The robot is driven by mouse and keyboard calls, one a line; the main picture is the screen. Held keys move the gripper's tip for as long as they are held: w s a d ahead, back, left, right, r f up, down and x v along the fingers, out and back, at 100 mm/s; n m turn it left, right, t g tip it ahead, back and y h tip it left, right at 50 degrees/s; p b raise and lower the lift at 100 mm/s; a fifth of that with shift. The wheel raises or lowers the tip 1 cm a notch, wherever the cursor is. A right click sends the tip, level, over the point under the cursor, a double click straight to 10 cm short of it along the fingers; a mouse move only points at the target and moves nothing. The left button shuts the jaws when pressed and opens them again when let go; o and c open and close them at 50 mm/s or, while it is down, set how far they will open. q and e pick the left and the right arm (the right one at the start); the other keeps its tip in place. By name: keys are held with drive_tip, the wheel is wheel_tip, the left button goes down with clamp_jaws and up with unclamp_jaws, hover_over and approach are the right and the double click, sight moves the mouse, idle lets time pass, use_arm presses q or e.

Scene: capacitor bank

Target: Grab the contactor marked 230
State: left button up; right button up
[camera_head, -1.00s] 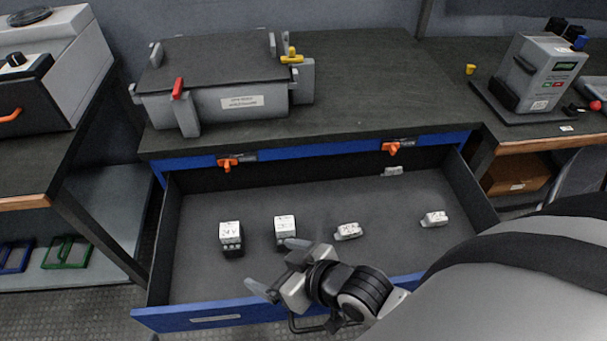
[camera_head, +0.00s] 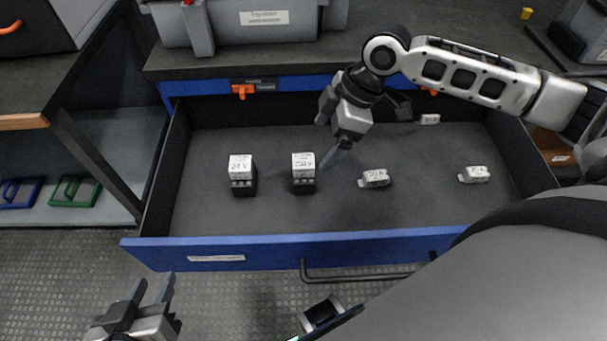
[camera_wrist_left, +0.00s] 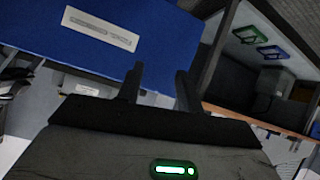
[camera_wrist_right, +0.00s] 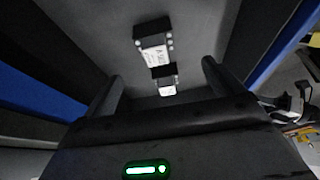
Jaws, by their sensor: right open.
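The contactor marked 230 (camera_head: 303,172) is a black block with a white labelled top, upright in the open drawer. A similar contactor marked 24 V (camera_head: 242,174) stands to its left. My right gripper (camera_head: 329,134) is open and empty over the drawer, a little behind and right of the 230 contactor, apart from it. The right wrist view shows two contactors, one larger (camera_wrist_right: 152,48) and one smaller (camera_wrist_right: 167,88), beyond the open fingers; I cannot read which is which. My left gripper (camera_head: 152,290) is open and empty, low in front of the drawer; its spread fingers also show in the left wrist view (camera_wrist_left: 158,88).
The drawer (camera_head: 300,248) has a blue front and raised side walls. Smaller white parts (camera_head: 375,178), (camera_head: 474,174) lie to the right, another (camera_head: 430,119) at the back. The worktop (camera_head: 460,65) overhangs the drawer's back. A grey case (camera_head: 265,30) stands on it.

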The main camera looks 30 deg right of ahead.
sight(308, 163)
drive_tip(key=b+x, duration=0.1)
drive_tip(key=x, duration=0.6)
drive_tip(key=shift+w+a+f+b, duration=0.15)
drive_tip(key=shift+f+b, duration=0.2)
drive_tip(key=shift+f, duration=0.1)
drive_tip(key=x, duration=0.1)
drive_tip(key=b+x, duration=0.1)
drive_tip(key=x, duration=0.2)
drive_tip(key=shift+w+f+b, duration=0.2)
drive_tip(key=shift+w+b, duration=0.1)
drive_tip(key=shift+b, duration=0.1)
drive_tip(key=shift+w+f, duration=0.1)
drive_tip(key=shift+f, duration=0.15)
use_arm(q)
wheel_tip(308, 163, down, 8)
drive_tip(key=w+d+g, duration=0.1)
drive_tip(key=d, duration=0.1)
drive_tip(key=shift+r+g+h, duration=0.2)
drive_tip(key=shift+g+h, duration=0.1)
drive_tip(key=shift+a, duration=0.1)
use_arm(e)
drive_tip(key=c, duration=1)
use_arm(q)
drive_tip(key=shift+w+r, duration=0.1)
drive_tip(key=shift+r, duration=0.1)
use_arm(e)
drive_tip(key=shift+r, duration=0.1)
drive_tip(key=c, duration=0.3)
